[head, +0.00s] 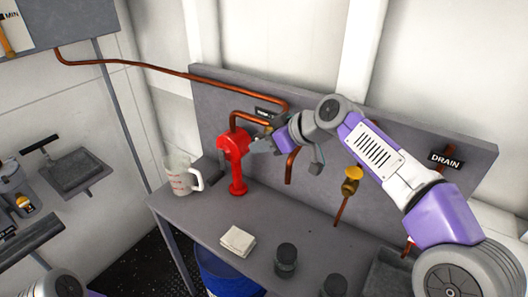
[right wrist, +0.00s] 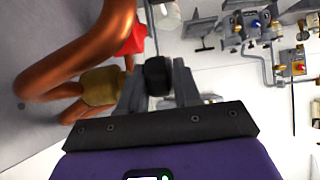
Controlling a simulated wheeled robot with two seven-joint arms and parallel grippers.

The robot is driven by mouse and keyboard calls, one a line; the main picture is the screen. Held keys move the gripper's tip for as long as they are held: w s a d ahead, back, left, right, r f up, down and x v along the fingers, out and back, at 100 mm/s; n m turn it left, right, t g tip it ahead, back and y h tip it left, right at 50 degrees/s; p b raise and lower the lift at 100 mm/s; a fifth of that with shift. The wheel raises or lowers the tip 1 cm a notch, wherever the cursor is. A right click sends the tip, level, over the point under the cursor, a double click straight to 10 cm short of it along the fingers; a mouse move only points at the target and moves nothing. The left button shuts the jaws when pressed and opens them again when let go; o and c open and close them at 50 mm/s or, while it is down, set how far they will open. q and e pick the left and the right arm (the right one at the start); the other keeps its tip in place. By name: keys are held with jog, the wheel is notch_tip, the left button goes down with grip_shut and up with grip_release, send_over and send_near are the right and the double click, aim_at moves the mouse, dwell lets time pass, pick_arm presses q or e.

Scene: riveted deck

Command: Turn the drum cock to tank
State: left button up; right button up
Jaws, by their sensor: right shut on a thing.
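The drum cock's brass body (right wrist: 100,88) shows in the right wrist view, joined to thick copper pipes. Its black handle (right wrist: 158,76) sits between the fingers of my right gripper (right wrist: 158,92), which is shut on it. In the head view my right gripper (head: 264,142) reaches the cock beside the red pump (head: 234,158) and hides most of the cock. A label (head: 264,112) above it is partly covered, so its words cannot be read. Which way the cock points is not clear. My left gripper is out of the head view.
A measuring jug (head: 178,178) stands on the bench left of the pump. A folded cloth (head: 238,241) and dark jars (head: 286,260) lie nearer the front. A yellow-topped valve (head: 351,180) and a DRAIN label (head: 446,160) are to the right. A blue drum (head: 225,278) is below.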

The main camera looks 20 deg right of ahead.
jog(key=shift+r, duration=0.1)
dwell(0.5)
jog(key=o, duration=1)
jog(key=shift+c, duration=0.2)
jog(key=shift+p+v, duration=0.4)
jog(key=shift+v, duration=3.35)
